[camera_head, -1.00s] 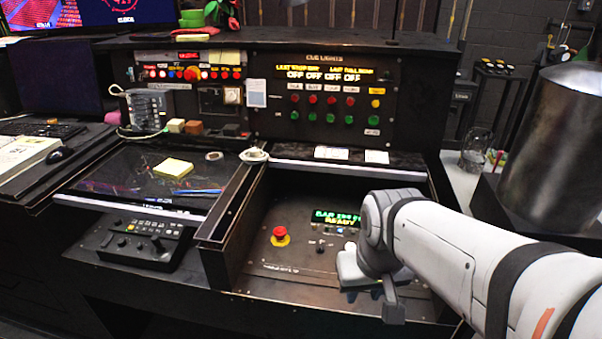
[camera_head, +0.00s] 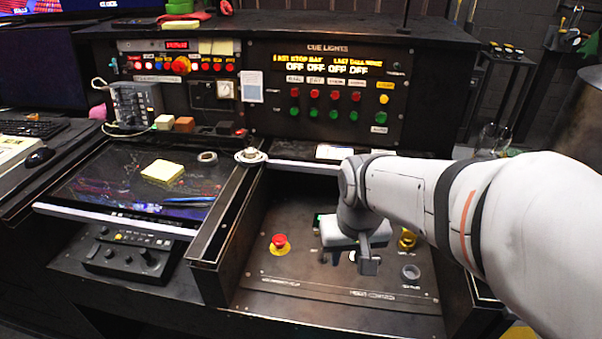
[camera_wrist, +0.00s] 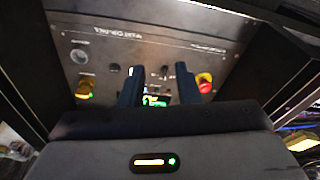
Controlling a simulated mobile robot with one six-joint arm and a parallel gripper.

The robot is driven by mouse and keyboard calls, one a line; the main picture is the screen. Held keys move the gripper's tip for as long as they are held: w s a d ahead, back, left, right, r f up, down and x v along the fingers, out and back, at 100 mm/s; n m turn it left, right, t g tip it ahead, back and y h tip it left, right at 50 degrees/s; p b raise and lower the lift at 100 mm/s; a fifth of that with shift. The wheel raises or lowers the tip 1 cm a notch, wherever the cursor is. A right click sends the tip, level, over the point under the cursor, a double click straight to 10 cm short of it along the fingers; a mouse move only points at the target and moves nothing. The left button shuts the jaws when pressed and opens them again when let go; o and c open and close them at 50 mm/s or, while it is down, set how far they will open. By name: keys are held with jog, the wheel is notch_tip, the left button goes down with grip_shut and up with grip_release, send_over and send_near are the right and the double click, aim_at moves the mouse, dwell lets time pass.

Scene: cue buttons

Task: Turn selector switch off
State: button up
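My gripper (camera_head: 352,258) hangs over the sloped control panel (camera_head: 300,285) at the front. In the wrist view its two dark fingers (camera_wrist: 158,86) stand apart with nothing held between them. Small dark controls (camera_wrist: 165,70) show on the panel between and beside the fingers; I cannot tell which is the selector switch or how it is set. A red mushroom button (camera_head: 280,242) on a yellow base is left of the gripper. A yellow control (camera_head: 407,239) and a grey round control (camera_head: 410,272) are right of it. My gripper and arm hide most of the green display (camera_wrist: 155,100).
A raised divider (camera_head: 226,225) borders the panel on the left. Behind stands an upright cue lights panel (camera_head: 310,75) with rows of red and green buttons. A screen with a yellow note pad (camera_head: 162,171) lies to the left. A metal cylinder (camera_head: 583,110) stands at the right.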

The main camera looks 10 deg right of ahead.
jog(key=w+f+m+g+p, duration=0.1)
jog(key=w+p, duration=0.1)
jog(key=w, duration=0.3)
jog(key=w+f+m+p, duration=0.1)
jog(key=w+f+p, duration=0.15)
jog(key=w, duration=0.35)
jog(key=m+p, duration=0.1)
jog(key=p, duration=0.4)
send_near(323, 255)
jog(key=shift+w+d+f+g, duration=0.15)
jog(key=shift+w+g, duration=0.25)
jog(key=shift+w, duration=0.45)
notch_tip(323, 255, down, 8)
jog(key=shift+f, duration=0.1)
